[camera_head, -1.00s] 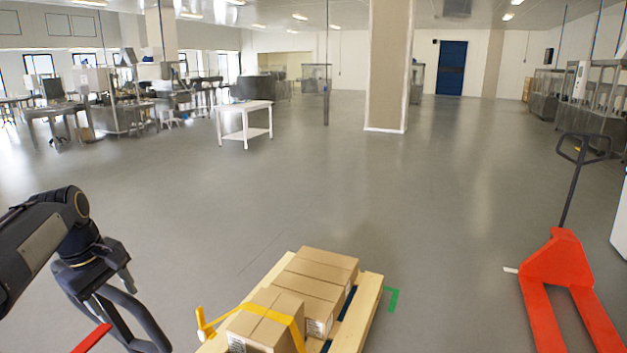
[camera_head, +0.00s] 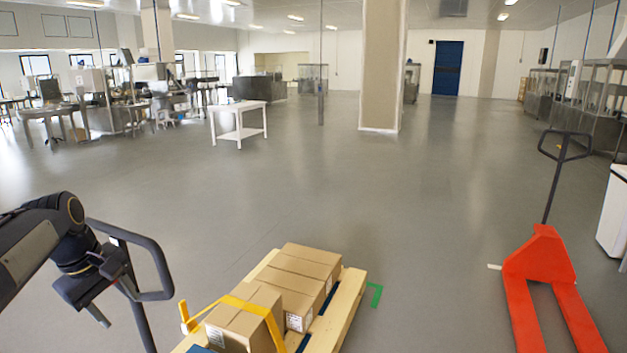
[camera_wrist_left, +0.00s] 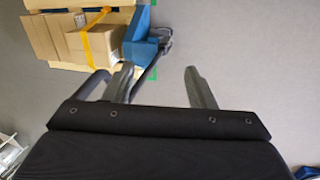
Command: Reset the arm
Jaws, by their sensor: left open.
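My left gripper (camera_head: 114,302) is at the lower left of the head view, empty and with its fingers apart. In the left wrist view the gripper (camera_wrist_left: 160,86) shows two separate dark fingers with bare grey floor between them. A black loop handle (camera_head: 160,266) stands close beside the gripper in the head view; I cannot tell if they touch. My right gripper is not in view.
Cardboard boxes (camera_head: 298,277) under a yellow strap lie on a wooden pallet (camera_head: 346,306) in front. A red pallet truck (camera_head: 540,262) stands at the right. A white table (camera_head: 238,134) is farther back. Open floor lies between.

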